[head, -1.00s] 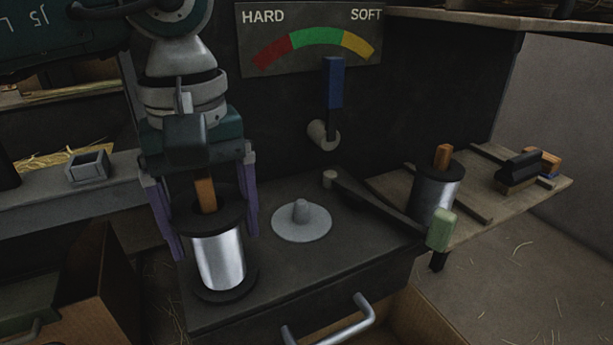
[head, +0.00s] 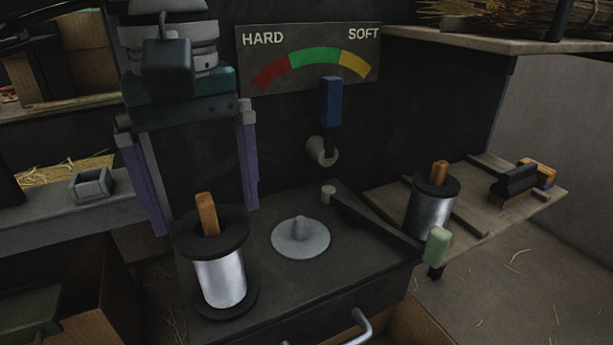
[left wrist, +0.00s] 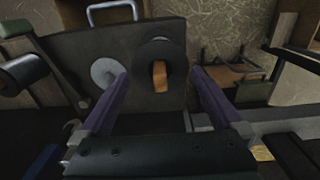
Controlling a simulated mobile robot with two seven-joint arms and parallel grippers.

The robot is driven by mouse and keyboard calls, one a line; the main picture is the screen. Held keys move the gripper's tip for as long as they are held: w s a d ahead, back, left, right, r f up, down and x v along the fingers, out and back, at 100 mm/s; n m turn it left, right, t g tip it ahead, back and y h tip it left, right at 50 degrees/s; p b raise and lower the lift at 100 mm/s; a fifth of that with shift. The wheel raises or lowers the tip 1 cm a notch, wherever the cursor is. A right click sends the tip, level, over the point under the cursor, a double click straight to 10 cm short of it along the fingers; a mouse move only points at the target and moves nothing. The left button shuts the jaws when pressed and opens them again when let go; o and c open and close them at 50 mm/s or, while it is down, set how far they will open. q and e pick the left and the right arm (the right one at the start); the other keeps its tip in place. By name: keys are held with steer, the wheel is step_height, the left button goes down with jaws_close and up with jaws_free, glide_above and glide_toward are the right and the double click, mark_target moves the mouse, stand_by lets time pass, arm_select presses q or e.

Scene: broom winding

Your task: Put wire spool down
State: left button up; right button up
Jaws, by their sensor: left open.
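A wire spool (head: 221,280) with black flanges, silver wire and a wooden peg on top stands upright on the dark bench top (head: 345,250), left of the grey disc with a stub (head: 300,238). My left gripper (head: 205,218) is open and empty, above and behind the spool, its purple fingers apart. In the left wrist view the spool (left wrist: 160,53) shows end-on ahead of the open fingers, apart from them. A second similar spool (head: 432,212) stands on the wooden side shelf at the right. My right gripper is not in view.
A crank arm with a green handle (head: 437,247) reaches over the bench's right edge. A blue lever (head: 331,103) stands under the HARD–SOFT gauge (head: 309,55). A black brush (head: 515,184) lies on the side shelf (head: 476,218). A small grey box (head: 92,184) sits on the left ledge.

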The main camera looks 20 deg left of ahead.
arm_select(q)
step_height(320, 180, up, 6)
steer(key=shift+f+p, duration=0.1)
steer(key=shift+p, duration=0.45)
